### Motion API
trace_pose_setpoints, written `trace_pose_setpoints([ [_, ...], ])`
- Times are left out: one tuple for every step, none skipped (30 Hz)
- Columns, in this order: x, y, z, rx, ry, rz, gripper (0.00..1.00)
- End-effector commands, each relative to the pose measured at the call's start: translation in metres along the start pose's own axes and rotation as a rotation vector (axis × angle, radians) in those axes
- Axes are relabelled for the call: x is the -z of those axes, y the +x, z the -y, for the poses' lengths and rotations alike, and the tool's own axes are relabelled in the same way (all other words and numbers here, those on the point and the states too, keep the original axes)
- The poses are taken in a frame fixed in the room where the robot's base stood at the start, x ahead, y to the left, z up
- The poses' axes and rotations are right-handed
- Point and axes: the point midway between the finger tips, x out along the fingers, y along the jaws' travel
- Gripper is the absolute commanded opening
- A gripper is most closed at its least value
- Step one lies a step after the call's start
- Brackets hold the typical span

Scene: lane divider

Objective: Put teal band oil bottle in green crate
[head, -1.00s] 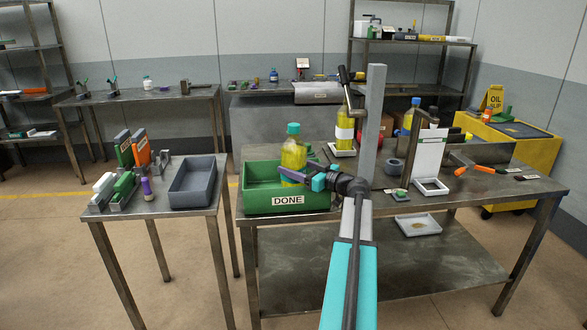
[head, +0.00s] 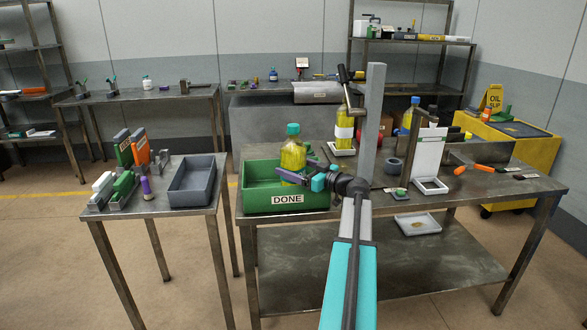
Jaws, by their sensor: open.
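The teal band oil bottle (head: 293,153), with yellow oil and a teal cap, stands upright in the right part of the green crate (head: 262,201), which carries a DONE label. The crate sits at the left end of the metal workbench. My gripper (head: 285,174) reaches in over the crate's right side, with its open purple fingers at the bottle. The fingers hide part of the bottle's lower body, and the crate's front wall hides its base. I cannot tell whether a finger touches it.
A grey post (head: 372,120) stands close behind my arm. Another oil bottle with a white band (head: 344,128) stands on a small white tray beside it. A white board (head: 428,153) is to the right. A side table at left holds an empty grey bin (head: 193,182).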

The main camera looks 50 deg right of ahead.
Motion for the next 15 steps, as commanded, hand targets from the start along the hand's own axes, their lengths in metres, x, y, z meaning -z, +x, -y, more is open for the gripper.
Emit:
trace_pose_setpoints([
  [0.0,0.0,0.0,0.0,0.0,0.0,0.81],
  [0.001,0.0,0.0,0.0,0.0,0.0,0.81],
  [0.001,0.0,0.0,0.0,0.0,0.0,0.81],
  [0.002,0.0,0.0,0.0,0.0,0.0,0.81],
  [0.002,0.0,0.0,0.0,0.0,0.0,0.81],
  [0.003,0.0,0.0,0.0,0.0,0.0,0.81],
  [0.002,-0.002,0.0,-0.001,0.0,0.0,0.81],
  [0.001,-0.005,0.0,-0.001,0.0,0.0,0.81],
  [0.001,-0.01,0.0,-0.002,0.0,0.0,0.81],
  [0.001,-0.014,0.0,-0.002,0.0,0.0,0.81],
  [0.001,-0.018,0.0,-0.002,0.0,0.0,0.81],
  [0.001,-0.023,0.001,-0.002,-0.001,0.0,0.81],
  [0.0,-0.027,0.001,-0.001,-0.001,0.0,0.81],
  [0.001,-0.032,0.001,-0.002,-0.001,0.0,0.81],
  [0.001,-0.038,0.001,-0.003,-0.001,0.0,0.81],
])
